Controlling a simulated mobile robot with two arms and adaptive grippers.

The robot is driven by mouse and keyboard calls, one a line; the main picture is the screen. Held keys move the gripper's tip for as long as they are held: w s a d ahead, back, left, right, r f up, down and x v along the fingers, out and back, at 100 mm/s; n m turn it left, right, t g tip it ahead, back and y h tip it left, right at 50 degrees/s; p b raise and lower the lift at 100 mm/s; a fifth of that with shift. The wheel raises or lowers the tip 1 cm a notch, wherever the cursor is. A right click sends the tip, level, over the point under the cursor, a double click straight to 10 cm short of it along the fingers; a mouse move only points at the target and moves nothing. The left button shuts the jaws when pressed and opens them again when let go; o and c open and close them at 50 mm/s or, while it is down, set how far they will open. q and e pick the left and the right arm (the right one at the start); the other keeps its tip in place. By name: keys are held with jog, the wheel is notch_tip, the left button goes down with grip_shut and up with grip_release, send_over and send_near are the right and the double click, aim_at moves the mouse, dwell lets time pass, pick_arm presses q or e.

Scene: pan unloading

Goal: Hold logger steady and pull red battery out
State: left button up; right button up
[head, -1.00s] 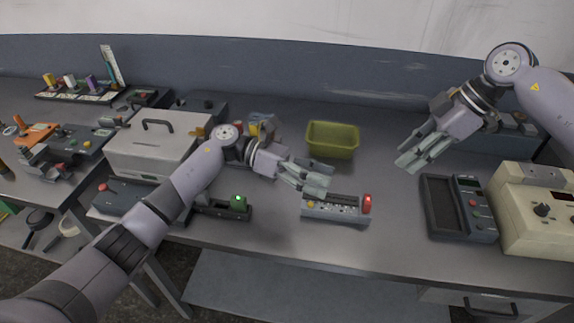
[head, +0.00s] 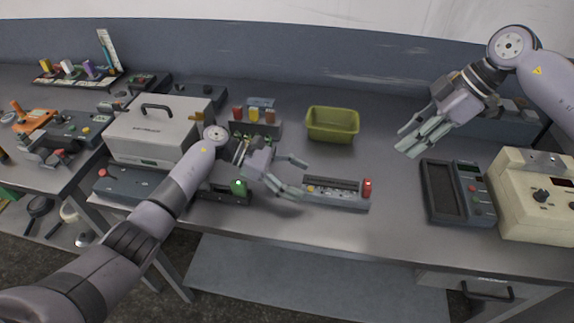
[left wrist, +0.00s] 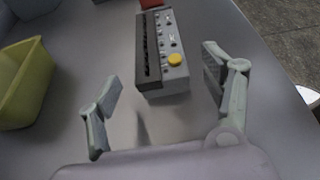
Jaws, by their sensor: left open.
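The logger (head: 335,195) is a grey box with a dark slotted top, lying near the table's front edge. The red battery (head: 367,187) stands upright at its right end. In the left wrist view the logger (left wrist: 172,62) shows its yellow button end towards me, with a bit of red (left wrist: 150,2) at its far end. My left gripper (head: 303,178) is open and empty at the logger's left end. In the wrist view its fingers (left wrist: 160,80) lie either side of that end, apart from it. My right gripper (head: 408,142) hangs further back at the right; its jaw opening is unclear.
A yellow-green bin (head: 332,125) stands behind the logger. A block with red and yellow pieces (head: 254,127) and a device with a green knob (head: 238,188) are to the left. A dark meter (head: 455,192) and a cream instrument (head: 540,215) are at the right. Bare table lies between.

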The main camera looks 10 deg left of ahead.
aim_at(312, 185)
pick_arm(q)
jog(key=x, duration=0.4)
jog(key=shift+d+f, duration=0.15)
jog(key=shift+d, duration=0.25)
jog(key=shift+c, duration=0.5)
jog(key=c, duration=1.4)
jog(key=o, duration=1.5)
jog(key=shift+a, duration=0.1)
